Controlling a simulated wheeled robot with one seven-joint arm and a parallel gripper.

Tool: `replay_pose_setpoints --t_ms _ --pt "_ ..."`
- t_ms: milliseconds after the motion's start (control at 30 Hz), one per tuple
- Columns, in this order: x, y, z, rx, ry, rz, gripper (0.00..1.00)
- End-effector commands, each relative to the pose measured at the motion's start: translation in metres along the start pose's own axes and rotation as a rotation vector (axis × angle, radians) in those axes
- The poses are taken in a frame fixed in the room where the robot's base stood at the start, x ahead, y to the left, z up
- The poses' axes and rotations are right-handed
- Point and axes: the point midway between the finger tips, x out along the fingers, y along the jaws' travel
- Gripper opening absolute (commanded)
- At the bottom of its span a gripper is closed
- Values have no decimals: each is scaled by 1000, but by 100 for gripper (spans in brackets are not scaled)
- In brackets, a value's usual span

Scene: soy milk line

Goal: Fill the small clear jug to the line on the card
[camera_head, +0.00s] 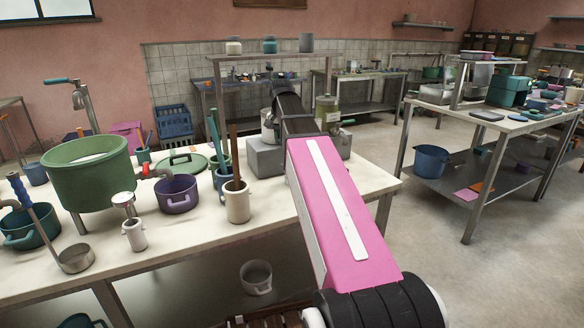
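I cannot make out a small clear jug or a card with a line. A large green vat (85,183) holding white liquid stands on the left of the near table (270,212). My pink and black arm reaches from the bottom right up over the table's right part. My gripper is not visible, and the arm hides part of the table and a grey machine (266,157).
A green lid (182,163) lies behind. Open floor (430,260) lies to the right, before another steel table (470,122).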

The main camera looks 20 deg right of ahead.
Motion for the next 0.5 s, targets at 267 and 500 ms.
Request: replay_pose_setpoints --t_ms 267,500 --pt "0 0 0 0 0 0 3" --pt "0 -3 -1 50 0 0 3"
